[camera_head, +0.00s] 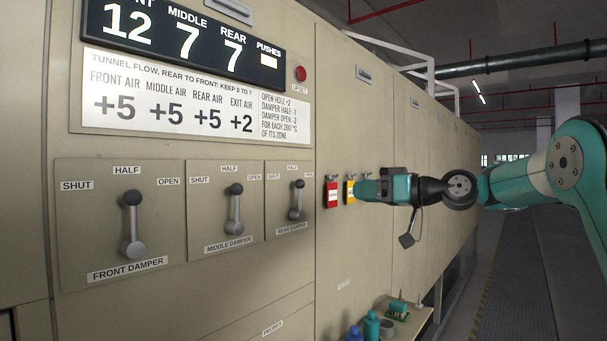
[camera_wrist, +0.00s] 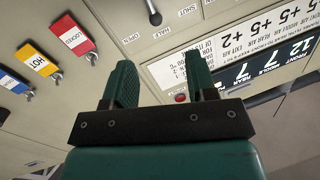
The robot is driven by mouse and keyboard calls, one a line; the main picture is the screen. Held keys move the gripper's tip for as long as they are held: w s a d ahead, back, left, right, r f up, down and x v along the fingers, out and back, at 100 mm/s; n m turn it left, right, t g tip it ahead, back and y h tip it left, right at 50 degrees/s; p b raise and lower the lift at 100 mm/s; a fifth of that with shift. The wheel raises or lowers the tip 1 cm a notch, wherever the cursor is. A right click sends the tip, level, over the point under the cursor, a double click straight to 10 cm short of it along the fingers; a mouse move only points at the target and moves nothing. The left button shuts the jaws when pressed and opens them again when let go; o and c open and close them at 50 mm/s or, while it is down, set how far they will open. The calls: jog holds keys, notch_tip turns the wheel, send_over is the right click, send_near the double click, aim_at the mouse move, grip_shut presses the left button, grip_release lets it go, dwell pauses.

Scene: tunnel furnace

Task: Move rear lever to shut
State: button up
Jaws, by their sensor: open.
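The rear damper lever (camera_head: 296,202) is a grey lever with a dark knob on the furnace front. It stands about upright, its knob under the HALF mark, with SHUT to the left and OPEN to the right. My gripper (camera_head: 358,190) is to the right of this lever, in front of the hanging tags and apart from the lever. In the wrist view my gripper (camera_wrist: 164,75) has its two green fingers spread with nothing between them. The lever's dark knob (camera_wrist: 154,17) shows at the top edge there, beyond the fingertips; its lower part is out of frame.
The middle damper lever (camera_head: 235,212) and front damper lever (camera_head: 132,225) also stand near HALF. A red tag (camera_head: 332,194) and a yellow tag (camera_head: 350,193) hang beside my gripper. The display (camera_head: 185,38) reads 12, 7, 7. Bottles (camera_head: 371,325) stand on a low shelf.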

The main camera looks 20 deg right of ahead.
jog(key=d+r, duration=0.1)
jog(key=d, duration=0.1)
jog(key=p, duration=0.8)
send_near(304, 184)
jog(key=shift+t, duration=0.3)
jog(key=x, duration=0.9)
jog(key=shift+w+a+f, duration=0.1)
jog(key=shift+w+a, duration=0.05)
jog(key=shift+w+a+f, duration=0.15)
jog(key=shift+w+a, duration=0.15)
grip_shut()
